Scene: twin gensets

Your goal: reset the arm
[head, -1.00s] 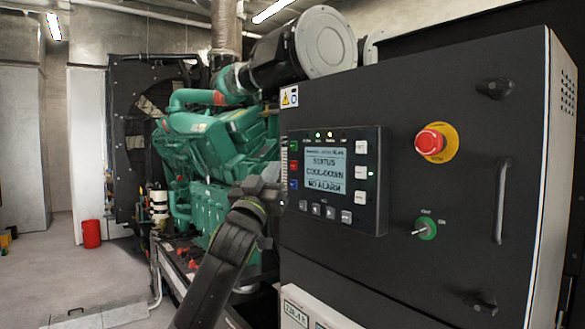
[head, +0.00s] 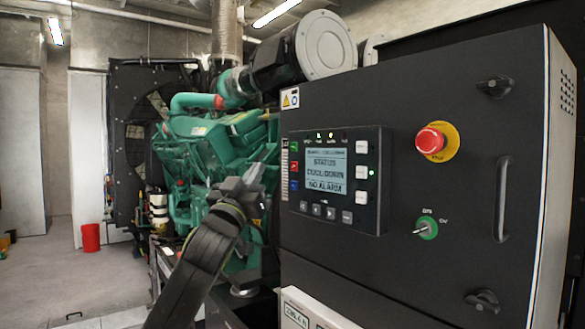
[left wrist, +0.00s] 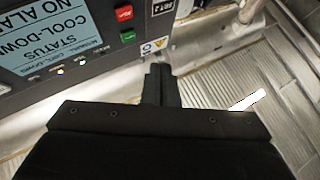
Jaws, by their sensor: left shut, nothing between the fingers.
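My left arm comes in from the lower middle of the head view. Its gripper (head: 254,178) is in front of the green engine, left of the control panel and apart from it. In the left wrist view the fingers (left wrist: 159,72) are together, with nothing between them. The control panel (head: 333,180) has a lit screen reading STATUS, COOL-DOWN, NO ALARM; it also shows upside down in the left wrist view (left wrist: 50,32). My right gripper is in neither view.
A black cabinet (head: 465,90) carries a red emergency stop button (head: 431,141), a green key switch (head: 427,228) and a handle (head: 502,199). The green engine (head: 190,155) stands behind my gripper. A red bucket (head: 91,237) stands on the open floor at left.

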